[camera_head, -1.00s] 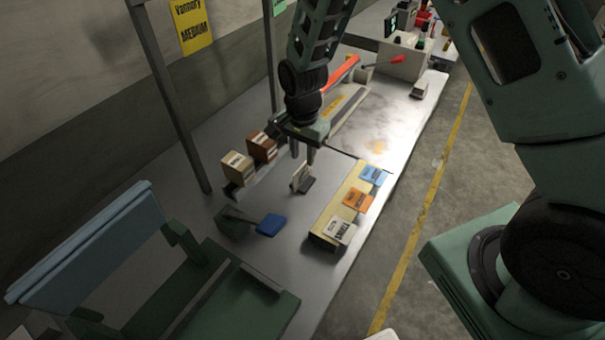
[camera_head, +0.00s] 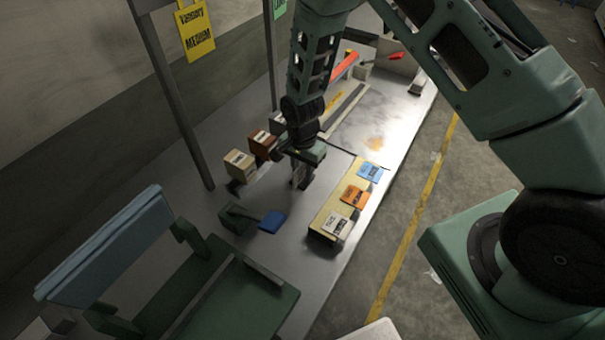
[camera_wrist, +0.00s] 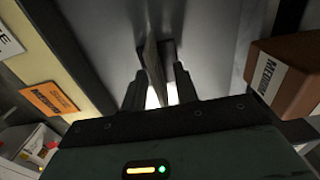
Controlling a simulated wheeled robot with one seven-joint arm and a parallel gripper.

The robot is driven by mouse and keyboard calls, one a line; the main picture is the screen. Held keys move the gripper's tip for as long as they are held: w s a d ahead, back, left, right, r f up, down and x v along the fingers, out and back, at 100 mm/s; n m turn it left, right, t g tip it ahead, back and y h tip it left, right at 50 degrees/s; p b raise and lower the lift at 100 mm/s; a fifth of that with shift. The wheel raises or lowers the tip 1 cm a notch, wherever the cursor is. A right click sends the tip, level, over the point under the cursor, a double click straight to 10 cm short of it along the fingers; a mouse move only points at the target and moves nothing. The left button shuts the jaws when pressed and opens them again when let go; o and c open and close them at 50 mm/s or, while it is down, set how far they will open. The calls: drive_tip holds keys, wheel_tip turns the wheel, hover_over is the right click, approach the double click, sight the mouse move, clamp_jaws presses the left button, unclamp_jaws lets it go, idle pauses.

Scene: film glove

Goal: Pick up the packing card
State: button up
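A thin pale card (camera_head: 297,176) stands upright in a small dark holder on the grey bench, largely hidden by my gripper in the head view. In the wrist view the card (camera_wrist: 154,70) shows nearly edge-on between my fingers, with the dark holder (camera_wrist: 178,55) behind it. My gripper (camera_wrist: 158,88) is open, one finger on each side of the card, with a visible gap at least on the right. Whether the left finger touches it I cannot tell. In the head view my gripper (camera_head: 302,174) points down over the card.
A tan board (camera_head: 326,212) to the right bears white, orange (camera_head: 355,196) and blue (camera_head: 369,171) labelled cards. Small boxes (camera_head: 239,166) stand to the left, a brown one (camera_wrist: 290,75) close to my right finger. A blue-ended object (camera_head: 272,221) lies in front.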

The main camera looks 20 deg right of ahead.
drive_tip(key=shift+f+b, duration=0.25)
drive_tip(key=shift+b, duration=0.05)
idle(0.4)
clamp_jaws()
